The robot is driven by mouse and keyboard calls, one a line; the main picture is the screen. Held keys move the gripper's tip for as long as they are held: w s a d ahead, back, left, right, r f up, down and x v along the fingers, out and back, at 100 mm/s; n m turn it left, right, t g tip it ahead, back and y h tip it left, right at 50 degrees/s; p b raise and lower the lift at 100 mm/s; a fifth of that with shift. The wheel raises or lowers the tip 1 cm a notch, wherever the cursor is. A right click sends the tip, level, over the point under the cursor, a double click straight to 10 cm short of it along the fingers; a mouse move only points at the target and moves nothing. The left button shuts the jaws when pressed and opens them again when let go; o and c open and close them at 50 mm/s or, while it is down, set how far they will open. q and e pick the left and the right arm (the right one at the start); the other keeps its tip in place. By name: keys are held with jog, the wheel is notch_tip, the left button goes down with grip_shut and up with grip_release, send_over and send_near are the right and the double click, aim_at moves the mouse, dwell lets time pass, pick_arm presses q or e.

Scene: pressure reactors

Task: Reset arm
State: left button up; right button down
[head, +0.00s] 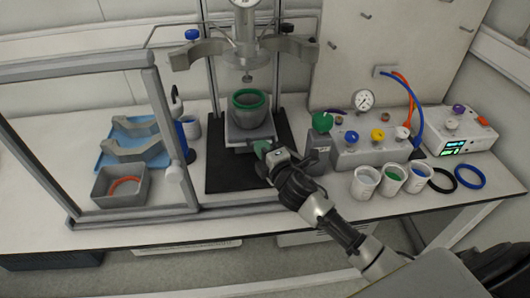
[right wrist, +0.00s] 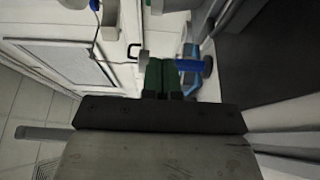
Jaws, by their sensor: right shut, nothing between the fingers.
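My right gripper (head: 262,148) reaches in from the lower right of the head view. Its green fingertips are together and empty, in front of the reactor stand. They also show closed side by side in the right wrist view (right wrist: 160,76). The green-rimmed vessel (head: 250,108) sits upright on the stand's platform, just behind and above the fingertips. I cannot tell from this angle whether the fingers touch the platform's front. My left gripper is in neither view.
Metal clamp halves (head: 202,58) flank the reactor head above the vessel. A valve box (head: 372,150), several cups (head: 392,180) and two rings (head: 470,177) stand to the right. A blue tray (head: 112,158) and grey bin (head: 121,187) lie left, behind a framed panel (head: 174,130).

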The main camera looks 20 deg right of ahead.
jog(key=s+f+m+g+h, duration=0.1)
jog(key=s+f+m+g, duration=0.35)
jog(key=s, duration=0.65)
jog(key=s+a+f+m+g, duration=0.1)
jog(key=s+f+m+g, duration=0.1)
jog(key=s+m+g, duration=0.65)
jog(key=s+f+m+g+h, duration=0.1)
jog(key=s+f+m, duration=0.25)
jog(key=s, duration=0.95)
notch_tip(320, 180, down, 26)
jog(key=s+g, duration=0.1)
jog(key=g, duration=0.1)
jog(key=s+d+f, duration=0.2)
jog(key=s+f, duration=1.3)
jog(key=s, duration=0.1)
jog(key=shift+d+f+g, duration=0.2)
jog(key=shift+d+g, duration=0.05)
jog(key=shift+g, duration=0.15)
jog(key=c, duration=1.8)
grip_release()
jog(key=shift+s+m, duration=0.1)
jog(key=shift+m, duration=0.15)
